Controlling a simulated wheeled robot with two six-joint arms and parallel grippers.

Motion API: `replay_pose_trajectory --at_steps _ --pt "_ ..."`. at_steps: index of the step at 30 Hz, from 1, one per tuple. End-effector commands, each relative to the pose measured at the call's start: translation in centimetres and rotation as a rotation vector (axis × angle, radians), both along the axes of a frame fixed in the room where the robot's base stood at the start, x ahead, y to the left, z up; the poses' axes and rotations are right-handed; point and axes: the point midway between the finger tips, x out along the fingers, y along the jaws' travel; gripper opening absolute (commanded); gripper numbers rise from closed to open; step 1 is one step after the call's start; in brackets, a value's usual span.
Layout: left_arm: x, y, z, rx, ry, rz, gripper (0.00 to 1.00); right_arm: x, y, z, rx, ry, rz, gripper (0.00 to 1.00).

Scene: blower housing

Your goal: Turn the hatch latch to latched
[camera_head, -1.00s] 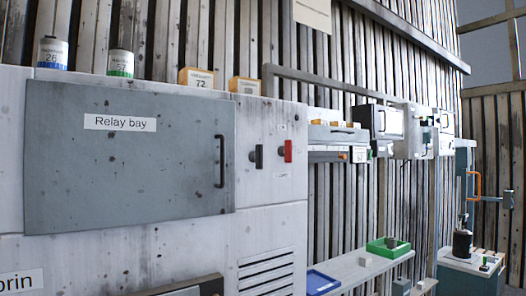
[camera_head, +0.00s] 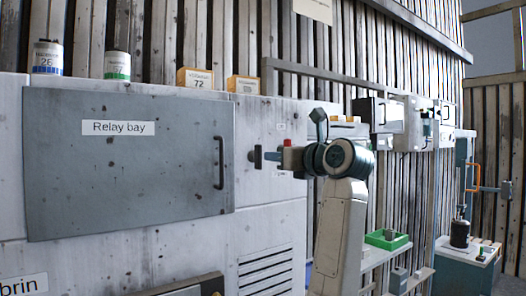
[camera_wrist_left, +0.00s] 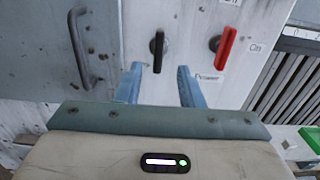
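The grey hatch (camera_head: 120,170) labelled "Relay bay" is closed flush in the white cabinet front, with a dark bar handle (camera_head: 219,162) at its right edge. A small black handle (camera_head: 256,158), apparently the hatch latch, sits just right of the hatch; in the wrist view this black handle (camera_wrist_left: 157,46) stands about upright. My left gripper (camera_head: 268,157) reaches in from the right side of it. In the wrist view the gripper's blue fingers (camera_wrist_left: 160,76) are open, one on each side below the black handle, with nothing between them. Whether they touch it cannot be told. My right gripper is out of view.
A red switch (camera_wrist_left: 223,46) marked "Power" and "On" is close to the right finger; my gripper partly hides it in the head view. Cans (camera_head: 48,57) and orange boxes (camera_head: 195,78) stand on the cabinet top. A green tray (camera_head: 387,240) is on a shelf at right.

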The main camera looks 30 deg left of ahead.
Motion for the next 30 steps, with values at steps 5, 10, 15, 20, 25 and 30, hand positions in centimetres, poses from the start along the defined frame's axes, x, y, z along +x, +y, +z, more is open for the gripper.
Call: replay_pose_trajectory --at_steps 5,10,15,20,25,30 --pt "1.4 3.5 0.5 0.004 0.004 0.006 0.35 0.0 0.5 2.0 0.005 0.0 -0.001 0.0" --pt "2.4 5.8 0.3 0.003 0.003 0.004 0.35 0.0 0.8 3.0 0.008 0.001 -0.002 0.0" --pt "2.9 6.9 0.1 0.002 0.002 0.002 0.35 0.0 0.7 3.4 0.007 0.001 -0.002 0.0" --pt "3.0 7.1 0.0 0.003 0.001 0.002 0.35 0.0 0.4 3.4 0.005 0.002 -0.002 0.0" --pt "3.0 7.1 0.0 0.003 0.001 0.002 0.29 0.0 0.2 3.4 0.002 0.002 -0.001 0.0" --pt "2.9 7.0 0.0 0.003 0.002 0.002 0.0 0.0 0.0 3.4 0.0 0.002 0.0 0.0"
